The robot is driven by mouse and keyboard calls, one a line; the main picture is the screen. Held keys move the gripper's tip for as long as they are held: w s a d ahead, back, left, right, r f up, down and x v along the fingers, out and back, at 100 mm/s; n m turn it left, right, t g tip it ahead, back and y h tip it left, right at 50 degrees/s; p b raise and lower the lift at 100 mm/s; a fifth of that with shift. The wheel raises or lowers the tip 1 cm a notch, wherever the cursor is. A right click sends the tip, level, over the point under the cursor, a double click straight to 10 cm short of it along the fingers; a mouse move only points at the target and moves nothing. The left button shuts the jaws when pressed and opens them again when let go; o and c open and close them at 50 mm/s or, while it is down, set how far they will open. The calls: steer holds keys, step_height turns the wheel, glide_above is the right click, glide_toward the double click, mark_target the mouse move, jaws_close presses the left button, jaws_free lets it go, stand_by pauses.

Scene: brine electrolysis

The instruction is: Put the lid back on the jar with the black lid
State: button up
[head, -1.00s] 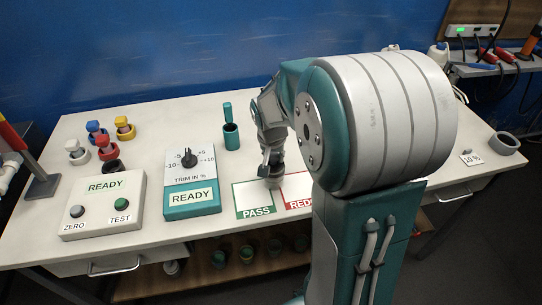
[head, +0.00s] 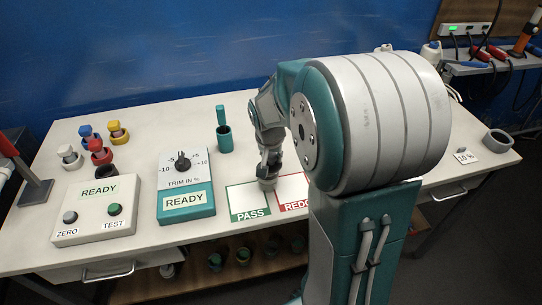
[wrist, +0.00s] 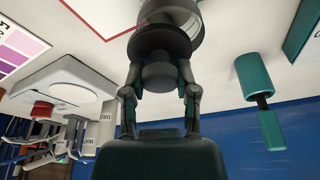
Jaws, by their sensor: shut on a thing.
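My gripper (head: 269,165) reaches down to the white table by the border of the PASS and REDO fields. In the wrist view my gripper (wrist: 160,90) is shut on the narrow dark knob of the black lid (wrist: 157,42), with a finger on each side. The lid's wide dark disc lies against the end of the pale grey jar (wrist: 183,14), in line with it. I cannot tell whether the lid is fully seated. In the head view the small jar (head: 267,184) stands under my gripper, mostly hidden.
A READY box (head: 97,208) and a trim box (head: 186,188) are in front. A teal cup (head: 224,138) stands behind. A grey ring (head: 498,141) lies far right.

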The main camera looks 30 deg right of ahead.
steer(key=shift+a, duration=0.5)
steer(key=shift+a, duration=0.3)
steer(key=shift+d+f, duration=0.15)
stand_by(1.2)
steer(key=o, duration=1)
steer(key=o, duration=0.3)
